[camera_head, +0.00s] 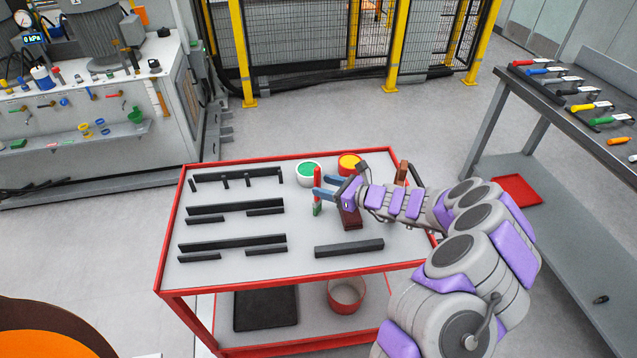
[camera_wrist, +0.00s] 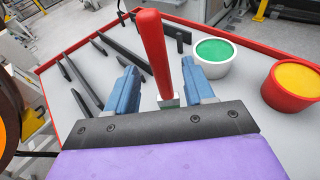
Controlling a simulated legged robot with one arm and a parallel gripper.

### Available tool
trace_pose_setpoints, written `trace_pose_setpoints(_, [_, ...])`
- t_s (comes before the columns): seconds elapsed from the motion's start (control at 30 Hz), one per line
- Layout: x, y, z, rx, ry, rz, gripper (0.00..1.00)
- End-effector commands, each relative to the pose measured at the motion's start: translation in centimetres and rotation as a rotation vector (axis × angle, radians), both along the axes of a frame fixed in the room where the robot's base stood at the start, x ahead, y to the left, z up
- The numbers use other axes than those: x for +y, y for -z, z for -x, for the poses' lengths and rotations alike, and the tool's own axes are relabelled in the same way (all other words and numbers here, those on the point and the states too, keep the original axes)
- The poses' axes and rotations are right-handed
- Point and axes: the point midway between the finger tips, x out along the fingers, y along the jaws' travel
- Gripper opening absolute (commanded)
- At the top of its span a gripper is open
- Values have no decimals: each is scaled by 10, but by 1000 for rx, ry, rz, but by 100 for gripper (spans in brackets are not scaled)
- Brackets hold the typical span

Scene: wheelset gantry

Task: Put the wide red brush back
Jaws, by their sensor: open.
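The red brush (camera_head: 317,181) has a red handle above a pale metal part and a green lower end. It stands roughly upright over the cart's top, left of my gripper's wrist. In the wrist view the red handle (camera_wrist: 152,45) rises between my fingers, with a gap on each side. My gripper (camera_head: 325,188) is open around it, its blue fingers also showing in the wrist view (camera_wrist: 163,88). Whether the brush's lower end touches the cart top is hard to tell. Black slotted rails (camera_head: 236,208) lie on the red-edged cart (camera_head: 215,268).
A white pot of green paint (camera_head: 308,173) and a red pot of yellow paint (camera_head: 349,164) stand behind my gripper. A brown block (camera_head: 350,216) lies beneath it. A black bar (camera_head: 349,248) lies in front. A side bench (camera_head: 590,100) holds several coloured-handled tools.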

Motion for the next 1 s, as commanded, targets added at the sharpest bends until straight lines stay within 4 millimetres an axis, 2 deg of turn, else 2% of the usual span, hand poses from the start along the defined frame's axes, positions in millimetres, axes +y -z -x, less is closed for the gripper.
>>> trace_pose_setpoints(0.2, [-38, -13, 18, 0, 4, 0, 53])
trace_pose_setpoints(0.5, [-67, -21, 36, 0, 1, -1, 53])
trace_pose_setpoints(0.83, [-71, -23, 40, -4, -6, 1, 53])
trace_pose_setpoints(0.93, [-60, -38, 47, -42, -50, 14, 53])
trace_pose_setpoints(1.0, [-45, -57, 58, -99, -121, 39, 53])
